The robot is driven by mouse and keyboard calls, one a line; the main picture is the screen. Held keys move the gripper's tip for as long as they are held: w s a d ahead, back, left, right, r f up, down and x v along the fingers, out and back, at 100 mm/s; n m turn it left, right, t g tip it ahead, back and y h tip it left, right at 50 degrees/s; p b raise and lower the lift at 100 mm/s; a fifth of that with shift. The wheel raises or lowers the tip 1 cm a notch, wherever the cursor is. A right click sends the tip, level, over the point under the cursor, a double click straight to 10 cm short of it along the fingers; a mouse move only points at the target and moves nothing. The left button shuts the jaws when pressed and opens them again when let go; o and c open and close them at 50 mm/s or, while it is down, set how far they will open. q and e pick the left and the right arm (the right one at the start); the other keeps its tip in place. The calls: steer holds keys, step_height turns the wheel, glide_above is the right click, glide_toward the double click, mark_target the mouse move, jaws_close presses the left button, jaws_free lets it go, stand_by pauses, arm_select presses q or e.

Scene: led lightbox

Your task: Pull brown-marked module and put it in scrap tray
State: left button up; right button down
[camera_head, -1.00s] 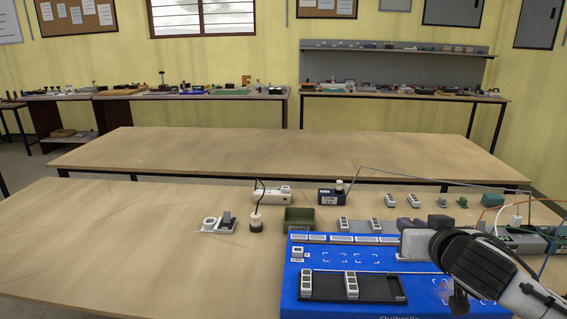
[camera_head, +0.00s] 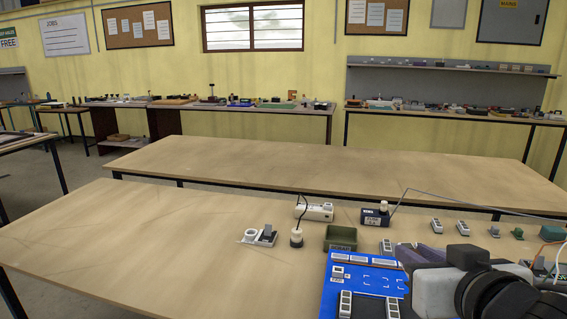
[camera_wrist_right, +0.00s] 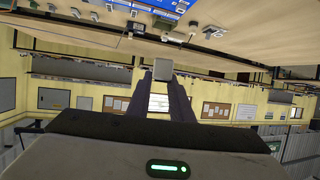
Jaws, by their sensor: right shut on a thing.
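My right gripper (camera_head: 418,250) reaches in from the lower right above the blue board (camera_head: 346,277). In the right wrist view its two purple fingers are shut on a small grey module (camera_wrist_right: 162,70) held at the tips, clear of the table. No brown mark can be made out on the module's visible face. In the head view I cannot make out the held module clearly. The green scrap tray (camera_head: 341,247) stands just behind the board, left of the gripper, and looks empty. My left gripper is not in view.
White-grey modules stand in the dark rack (camera_head: 369,307) on the board. The table's left side is clear.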

steer(key=shift+r, duration=2.3)
